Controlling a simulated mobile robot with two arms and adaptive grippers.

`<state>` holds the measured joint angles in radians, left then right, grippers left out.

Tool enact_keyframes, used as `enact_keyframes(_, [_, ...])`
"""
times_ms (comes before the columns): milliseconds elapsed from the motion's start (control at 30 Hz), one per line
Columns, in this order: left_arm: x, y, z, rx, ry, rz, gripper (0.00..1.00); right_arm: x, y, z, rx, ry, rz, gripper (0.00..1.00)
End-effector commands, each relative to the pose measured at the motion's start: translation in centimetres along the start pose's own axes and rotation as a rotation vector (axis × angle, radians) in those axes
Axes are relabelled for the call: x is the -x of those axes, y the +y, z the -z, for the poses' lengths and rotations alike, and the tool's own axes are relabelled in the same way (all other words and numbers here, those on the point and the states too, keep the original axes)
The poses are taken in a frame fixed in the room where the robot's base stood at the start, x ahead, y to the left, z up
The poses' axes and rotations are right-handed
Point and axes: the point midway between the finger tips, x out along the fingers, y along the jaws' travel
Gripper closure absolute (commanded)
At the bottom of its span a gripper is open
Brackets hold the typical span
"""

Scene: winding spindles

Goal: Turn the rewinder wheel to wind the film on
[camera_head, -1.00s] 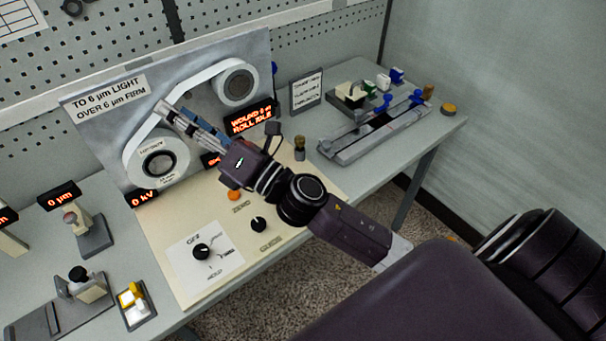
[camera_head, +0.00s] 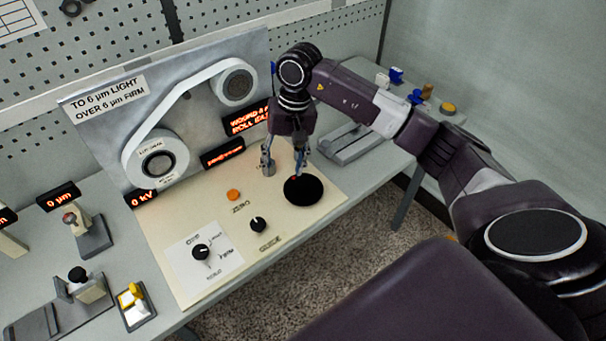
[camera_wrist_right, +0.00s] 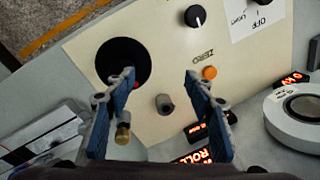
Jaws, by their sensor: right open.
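The rewinder wheel looks to be the black disc (camera_head: 304,191) on the cream panel; it also shows in the right wrist view (camera_wrist_right: 123,62), with a small red spot near its rim. My right gripper (camera_head: 284,160) is open and points down at the panel, just behind the wheel. In the right wrist view its blue-padded fingers (camera_wrist_right: 161,85) are apart with nothing between them; the left fingertip overlaps the wheel's edge, and contact cannot be told. The white film (camera_head: 175,97) runs between a lower-left roll (camera_head: 176,148) and an upper-right roll (camera_head: 248,82). My left gripper is not in view.
A short grey post (camera_wrist_right: 164,104) stands on the panel between the finger lines. A brass-topped post (camera_wrist_right: 122,134) is by the left finger. An orange button (camera_head: 233,194) and black knobs (camera_head: 258,224) sit left of the wheel. A grey rail fixture (camera_head: 350,144) is behind right.

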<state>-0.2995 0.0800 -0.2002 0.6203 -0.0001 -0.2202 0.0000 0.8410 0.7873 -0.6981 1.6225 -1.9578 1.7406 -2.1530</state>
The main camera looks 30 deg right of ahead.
Motion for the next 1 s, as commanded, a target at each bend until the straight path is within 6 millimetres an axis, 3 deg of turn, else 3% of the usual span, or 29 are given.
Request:
enact_keyframes(100, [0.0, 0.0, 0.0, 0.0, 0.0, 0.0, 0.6, 1.4, 3.5, 1.3, 0.025, 0.016, -0.119, 0.51])
enact_keyframes(200, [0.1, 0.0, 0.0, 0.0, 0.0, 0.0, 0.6, 1.9, 4.8, 1.6, 0.033, 0.016, -0.162, 0.51])
enact_keyframes(367, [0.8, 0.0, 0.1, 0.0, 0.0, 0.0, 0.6, 0.5, 5.2, 1.5, 0.033, 0.011, -0.169, 0.51])
enact_keyframes(700, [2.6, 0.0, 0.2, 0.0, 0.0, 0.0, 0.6, -4.4, 5.9, 1.6, 0.032, 0.013, -0.165, 0.51])
enact_keyframes(1000, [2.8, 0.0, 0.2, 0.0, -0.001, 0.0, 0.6, -5.7, 6.1, 1.7, 0.034, 0.016, -0.165, 0.51])
